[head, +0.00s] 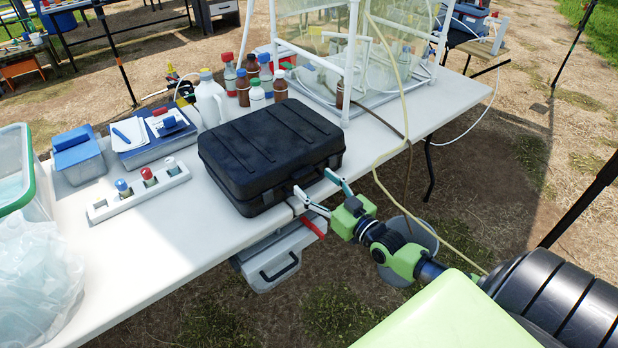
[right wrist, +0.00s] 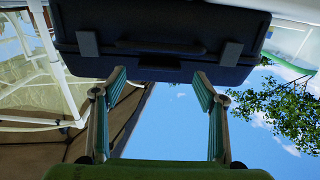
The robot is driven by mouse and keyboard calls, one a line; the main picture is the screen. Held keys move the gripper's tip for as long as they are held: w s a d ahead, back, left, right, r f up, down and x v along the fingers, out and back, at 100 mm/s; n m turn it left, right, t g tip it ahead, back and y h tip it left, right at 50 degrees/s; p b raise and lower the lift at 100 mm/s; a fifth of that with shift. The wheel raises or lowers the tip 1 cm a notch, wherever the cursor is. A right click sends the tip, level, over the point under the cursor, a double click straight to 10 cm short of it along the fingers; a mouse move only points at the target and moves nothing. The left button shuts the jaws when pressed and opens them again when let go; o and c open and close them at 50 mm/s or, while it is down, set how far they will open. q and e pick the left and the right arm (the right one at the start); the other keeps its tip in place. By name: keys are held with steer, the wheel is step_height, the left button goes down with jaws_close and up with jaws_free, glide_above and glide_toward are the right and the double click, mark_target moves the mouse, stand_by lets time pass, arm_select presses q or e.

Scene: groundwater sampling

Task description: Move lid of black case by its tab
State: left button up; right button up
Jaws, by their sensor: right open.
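The black case (head: 270,150) lies flat and closed on the white table, its handle side facing my right arm. My right gripper (head: 316,190) is open and empty at the front side of the case, its fingers pointing at that side. In the right wrist view the case (right wrist: 160,22) spans the top of the picture, with its handle (right wrist: 160,47) and two latches. The open fingers of my right gripper (right wrist: 160,88) stand on either side of the middle, just short of the case, around a small tab (right wrist: 160,62) below the handle. My left gripper is not in view.
The white table (head: 190,240) holds a vial rack (head: 138,192), several bottles (head: 250,88) behind the case, and a white-framed clear enclosure (head: 345,60). A grey box with a handle (head: 280,262) hangs below the table edge. A bucket (head: 425,235) stands near my right arm.

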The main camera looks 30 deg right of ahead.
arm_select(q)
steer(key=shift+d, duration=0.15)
arm_select(e)
steer(key=shift+w+a, duration=0.1)
steer(key=shift+w, duration=1.6)
